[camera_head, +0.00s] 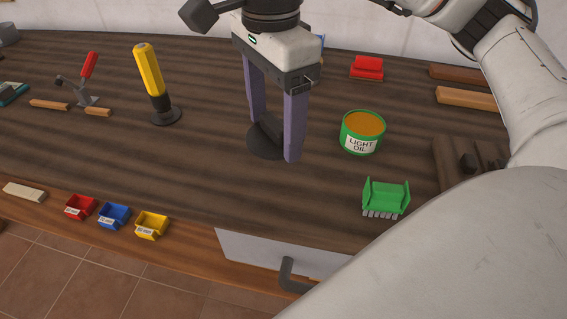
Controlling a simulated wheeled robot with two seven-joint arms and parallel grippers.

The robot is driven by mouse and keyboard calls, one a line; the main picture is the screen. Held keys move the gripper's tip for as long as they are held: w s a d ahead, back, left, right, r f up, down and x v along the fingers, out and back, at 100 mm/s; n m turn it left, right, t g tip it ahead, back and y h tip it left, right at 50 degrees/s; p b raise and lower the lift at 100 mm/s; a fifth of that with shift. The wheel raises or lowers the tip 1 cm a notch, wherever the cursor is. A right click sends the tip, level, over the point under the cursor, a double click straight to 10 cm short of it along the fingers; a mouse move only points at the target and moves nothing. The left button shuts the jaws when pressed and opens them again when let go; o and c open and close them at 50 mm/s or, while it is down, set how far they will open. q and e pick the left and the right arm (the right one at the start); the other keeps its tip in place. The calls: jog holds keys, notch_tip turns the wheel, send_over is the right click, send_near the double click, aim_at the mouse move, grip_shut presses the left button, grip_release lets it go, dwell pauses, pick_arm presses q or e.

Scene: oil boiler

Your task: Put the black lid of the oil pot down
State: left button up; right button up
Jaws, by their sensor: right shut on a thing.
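The oil pot (361,140) is a green can labelled "LIGHT OIL". It stands upright and uncovered on the workbench, with orange-brown oil showing inside. My right gripper (277,138) points down to the left of the pot, with its two purple fingers around the black lid (262,143). It is shut on the lid, whose upper part is partly hidden by the fingers. The lid is low over the bench or touching it; I cannot tell which. My left gripper is not in view.
A yellow-and-black upright tool (152,85) and a red-handled clamp (86,80) stand to the left. Small red, blue and yellow bins (151,227) line the front edge. A green brush-like piece (386,196) lies in front of the pot. Bare bench lies left of the lid.

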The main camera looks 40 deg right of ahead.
jog(key=m, duration=0.3)
jog(key=m+b, duration=0.1)
jog(key=shift+s+d+r+m, duration=0.2)
jog(key=shift+d+m, duration=0.1)
jog(key=shift+m, duration=0.1)
jog(key=shift+s+d+r+m, duration=0.1)
jog(key=shift+m, duration=0.8)
jog(key=shift+s+d+r+m+b, duration=0.15)
jog(key=shift+m+b, duration=0.2)
jog(key=shift+m, duration=0.65)
send_over(283, 180)
notch_tip(283, 180, down, 5)
jog(key=shift+f, duration=2.45)
jog(key=shift+f+b, duration=0.1)
jog(key=shift+b, duration=0.25)
jog(key=o, duration=0.6)
jog(key=shift+f, duration=0.1)
jog(key=o, duration=0.4)
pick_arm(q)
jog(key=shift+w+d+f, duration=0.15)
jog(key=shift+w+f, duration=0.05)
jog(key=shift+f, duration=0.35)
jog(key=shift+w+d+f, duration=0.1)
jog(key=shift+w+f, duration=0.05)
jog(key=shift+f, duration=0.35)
pick_arm(e)
jog(key=shift+o, duration=0.2)
